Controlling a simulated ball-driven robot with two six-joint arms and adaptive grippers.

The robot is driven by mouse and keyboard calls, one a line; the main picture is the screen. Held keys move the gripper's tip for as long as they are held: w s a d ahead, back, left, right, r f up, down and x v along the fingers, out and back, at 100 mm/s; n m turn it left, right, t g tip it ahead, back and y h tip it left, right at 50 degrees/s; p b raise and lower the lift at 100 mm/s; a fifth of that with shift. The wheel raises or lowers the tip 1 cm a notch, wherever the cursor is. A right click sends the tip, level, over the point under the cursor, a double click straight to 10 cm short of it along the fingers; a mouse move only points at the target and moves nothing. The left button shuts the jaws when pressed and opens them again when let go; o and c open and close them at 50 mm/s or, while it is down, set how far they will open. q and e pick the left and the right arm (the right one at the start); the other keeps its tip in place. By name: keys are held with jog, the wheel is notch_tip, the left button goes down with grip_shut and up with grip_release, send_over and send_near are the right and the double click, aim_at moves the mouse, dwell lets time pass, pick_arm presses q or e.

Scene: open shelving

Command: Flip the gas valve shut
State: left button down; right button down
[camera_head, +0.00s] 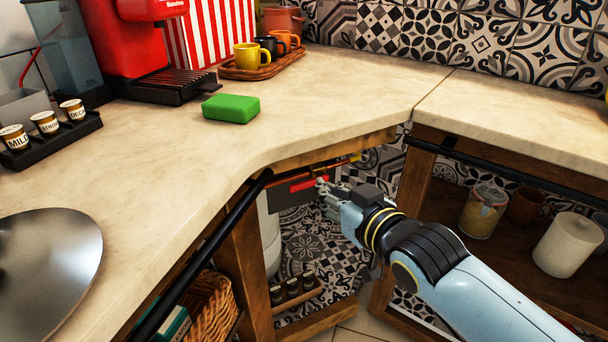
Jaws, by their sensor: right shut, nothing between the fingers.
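A copper pipe (308,172) runs under the counter in the open corner cupboard. A small yellow piece (356,157), which looks like the valve handle, shows at the pipe's right end. It is too small to tell how the handle is turned. My right gripper (325,188) reaches in from the lower right. It is shut and empty, just below the pipe and to the left of the yellow piece. I cannot tell whether it touches the pipe. My left gripper is not in view.
A grey box with a red stripe (309,183) and a white cylinder (268,235) stand behind the gripper. The counter edge (300,150) overhangs it. Dark rails (215,245) line the cupboard fronts. A right shelf holds a jar (483,210) and a white canister (567,245).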

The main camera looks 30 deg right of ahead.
aim_at(310, 181)
jog(key=b+x, duration=0.2)
jog(key=x, duration=0.8)
jog(key=shift+f, duration=0.1)
